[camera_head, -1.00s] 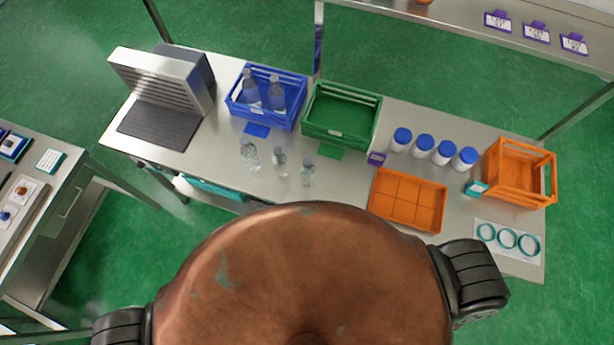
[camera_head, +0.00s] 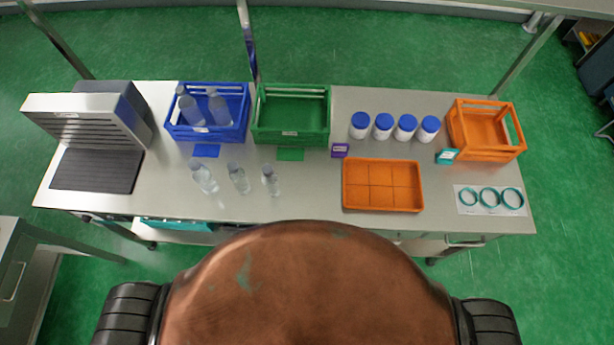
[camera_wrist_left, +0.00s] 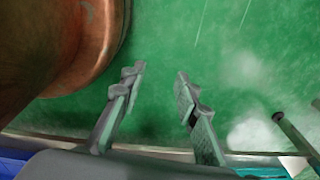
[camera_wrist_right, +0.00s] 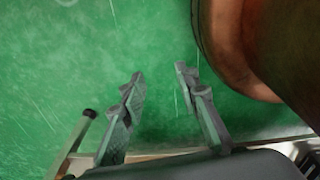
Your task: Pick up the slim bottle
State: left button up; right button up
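Three clear bottles stand upright in a row on the steel table: the left bottle (camera_head: 203,176), the middle bottle (camera_head: 238,178) and the right bottle (camera_head: 271,180). The right one looks smallest; which one is the slim bottle is hard to tell at this size. Two more clear bottles (camera_head: 217,107) are in the blue crate (camera_head: 240,136). My left gripper (camera_wrist_left: 158,75) is open and empty over green floor in the left wrist view. My right gripper (camera_wrist_right: 160,75) is open and empty over the floor too. Neither gripper shows in the head view.
A green crate (camera_head: 322,137) stands beside the blue one. An orange divided tray (camera_head: 382,208), several blue-capped jars (camera_head: 383,126), an orange crate (camera_head: 487,152) and a sheet with teal rings (camera_head: 490,211) are to the right. A slatted metal machine (camera_head: 85,110) stands at the left end.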

aim_at(270, 179)
jog(key=z, duration=0.5)
jog(key=k, duration=0.75)
jog(key=u, duration=1.55)
